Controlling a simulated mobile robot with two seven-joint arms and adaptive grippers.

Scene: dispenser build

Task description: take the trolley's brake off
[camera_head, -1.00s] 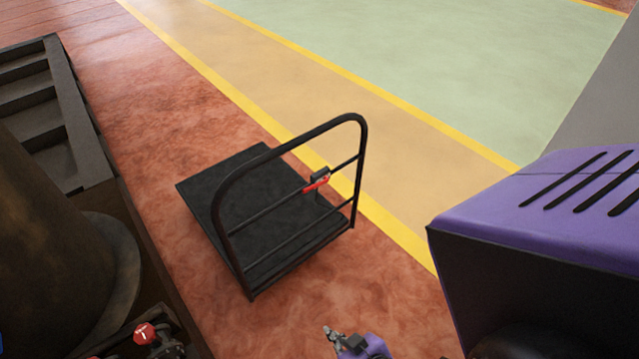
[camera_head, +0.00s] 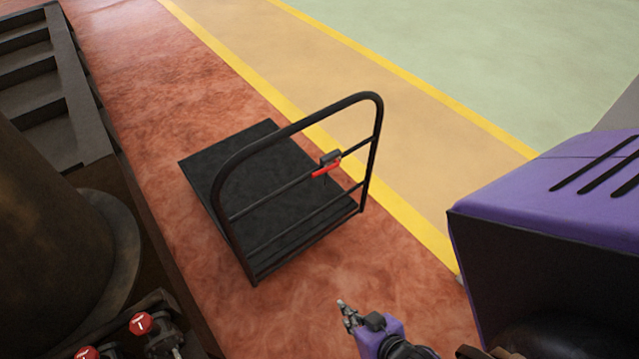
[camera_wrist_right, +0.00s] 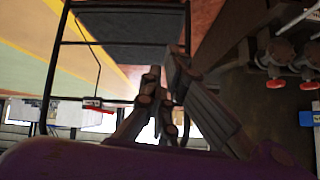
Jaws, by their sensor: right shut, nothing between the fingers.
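The black trolley (camera_head: 235,185) stands on the red floor, its flat deck behind a tubular push handle. The red brake lever (camera_head: 326,169) sits on a dark block on the handle's crossbar, tilted slightly. In the right wrist view the trolley (camera_wrist_right: 130,22) fills the top and the red lever (camera_wrist_right: 97,108) is at left. My right gripper (camera_head: 343,306) is shut and empty, in front of the trolley, below and apart from the lever. It shows large in the right wrist view (camera_wrist_right: 163,76). My left gripper is not in view.
A purple machine (camera_head: 550,190) stands close on the right. Dark equipment with red valve knobs (camera_head: 141,323) lines the left side. Red floor (camera_head: 300,285) lies open around the trolley, with a yellow-edged tan lane (camera_head: 340,85) beyond.

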